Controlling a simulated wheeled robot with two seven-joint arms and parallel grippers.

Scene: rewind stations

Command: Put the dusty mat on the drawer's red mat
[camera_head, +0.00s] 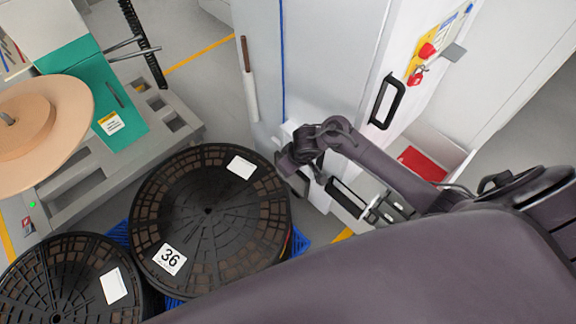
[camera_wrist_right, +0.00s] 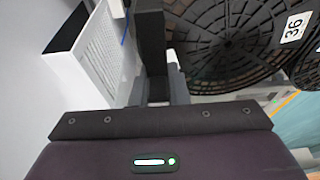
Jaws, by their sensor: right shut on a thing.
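The drawer (camera_head: 432,143) stands open low on the white cabinet, and its red mat (camera_head: 422,164) shows inside, partly behind my right arm. I cannot make out a dusty mat in either view. A black drawer handle (camera_head: 346,197) is on the drawer's front. My right gripper (camera_head: 304,182) is at this handle, partly hidden by its own arm. In the right wrist view the fingers of the right gripper (camera_wrist_right: 157,88) are shut on a black bar that appears to be this handle (camera_wrist_right: 151,40). My left gripper is not in view.
A large black reel (camera_head: 235,215) marked 36 lies left of the drawer, on a blue pallet (camera_head: 302,243). Another black reel (camera_head: 75,262) is at lower left. A teal station (camera_head: 115,105) with a tan spool (camera_head: 70,125) stands further left. The cabinet (camera_head: 325,60) rises behind the arm.

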